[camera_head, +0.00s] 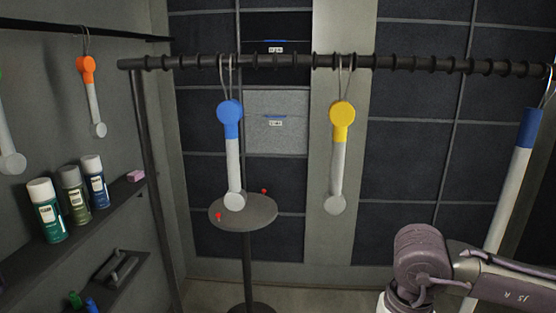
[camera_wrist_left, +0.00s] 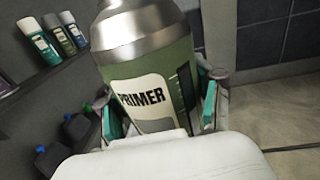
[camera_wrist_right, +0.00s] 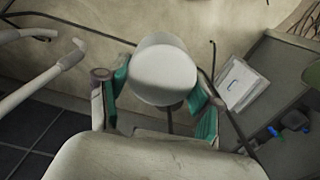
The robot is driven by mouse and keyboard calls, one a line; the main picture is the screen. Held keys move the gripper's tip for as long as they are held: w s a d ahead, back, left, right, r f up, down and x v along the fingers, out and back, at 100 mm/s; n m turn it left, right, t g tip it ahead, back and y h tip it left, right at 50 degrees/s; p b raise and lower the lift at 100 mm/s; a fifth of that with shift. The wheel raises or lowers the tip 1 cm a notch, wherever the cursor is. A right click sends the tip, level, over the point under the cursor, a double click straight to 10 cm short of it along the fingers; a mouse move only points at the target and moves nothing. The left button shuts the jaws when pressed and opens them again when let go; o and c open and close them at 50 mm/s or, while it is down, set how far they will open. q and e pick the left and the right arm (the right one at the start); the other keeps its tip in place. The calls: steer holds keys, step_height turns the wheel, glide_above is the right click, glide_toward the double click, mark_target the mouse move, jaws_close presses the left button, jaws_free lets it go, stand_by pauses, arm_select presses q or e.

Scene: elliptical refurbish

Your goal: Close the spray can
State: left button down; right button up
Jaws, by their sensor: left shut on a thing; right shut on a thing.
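In the left wrist view my left gripper (camera_wrist_left: 157,112) is shut around a green spray can (camera_wrist_left: 180,75) with a silver shoulder and a "PRIMER" label. The can's top end is cut off by the frame, so its nozzle cannot be seen. In the right wrist view my right gripper (camera_wrist_right: 158,90) is shut on a white cap (camera_wrist_right: 163,68), with a teal-padded finger on each side. The can and the cap do not show together in any view. In the head view my right arm shows at the lower right, but neither gripper can be made out.
Blue (camera_head: 229,113) and yellow (camera_head: 342,115) handled tools hang from a black rail (camera_head: 300,62). A small round table (camera_head: 255,215) stands behind.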

arm_select(q)
steer(key=shift+s+d+r, duration=0.15)
steer(key=shift+s+d, duration=0.05)
steer(key=shift+s, duration=0.15)
arm_select(e)
steer(key=shift+f, duration=0.25)
arm_select(q)
steer(key=shift+w, duration=0.1)
arm_select(e)
steer(key=shift+a, duration=0.1)
arm_select(q)
steer(key=w+d+m+g+h, duration=0.2)
steer(key=w+d+m+h, duration=0.1)
steer(key=d+h, duration=0.3)
steer(key=w+d+r+m+g+h, duration=0.1)
steer(key=w+d+m+g+h, duration=0.1)
steer(key=d+m+h, duration=0.3)
steer(key=w+d+h, duration=0.1)
steer(key=d, duration=0.2)
steer(key=shift+f, duration=0.1)
arm_select(e)
steer(key=w+a+r+n, duration=0.1)
steer(key=a+r, duration=0.5)
steer(key=a, duration=0.6)
steer(key=a+r+n, duration=0.1)
steer(key=a+r, duration=0.6)
steer(key=a, duration=0.6)
steer(key=shift+w, duration=0.35)
steer(key=shift+d+f, duration=0.1)
steer(key=shift+f, duration=0.1)
